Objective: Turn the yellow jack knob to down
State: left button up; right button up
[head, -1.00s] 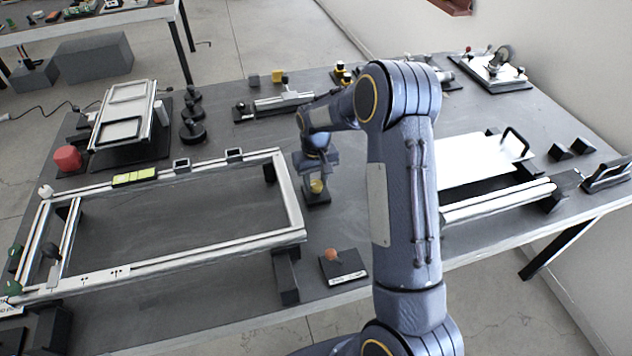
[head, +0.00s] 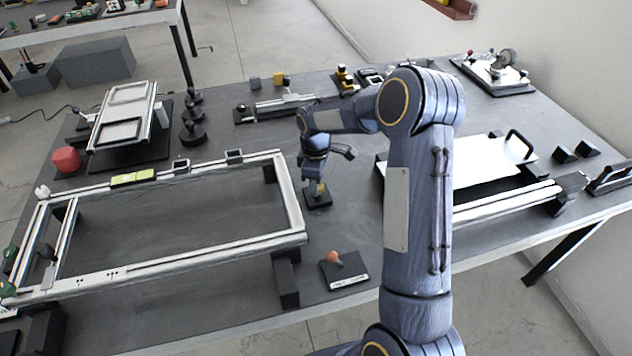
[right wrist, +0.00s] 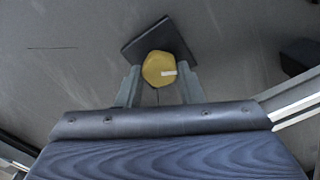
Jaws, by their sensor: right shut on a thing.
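The yellow jack knob (right wrist: 155,68) sits on a dark square base (right wrist: 170,36) in the right wrist view, with a small white mark on its right side. In the head view the yellow knob (head: 314,188) is mostly hidden by my right gripper, above its dark base (head: 318,202) to the right of the metal frame. My right gripper (right wrist: 160,82) is shut on the knob, one finger on each side of it. It also shows in the head view (head: 317,180), pointing down. My left gripper is out of view.
A large metal frame (head: 290,195) stands to the left of the knob. A small base with an orange ball knob (head: 333,257) is near the front edge. A white plate (head: 478,160) on rails lies to the right. Bare table surrounds the knob base.

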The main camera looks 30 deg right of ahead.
jog(key=n, duration=0.5)
jog(key=shift+r+n, duration=0.1)
jog(key=shift+n, duration=0.3)
dwell(0.4)
jog(key=o, duration=1)
jog(key=shift+c, duration=0.2)
jog(key=shift+s, duration=0.1)
notch_tip(320, 180, up, 7)
jog(key=shift+r, duration=0.35)
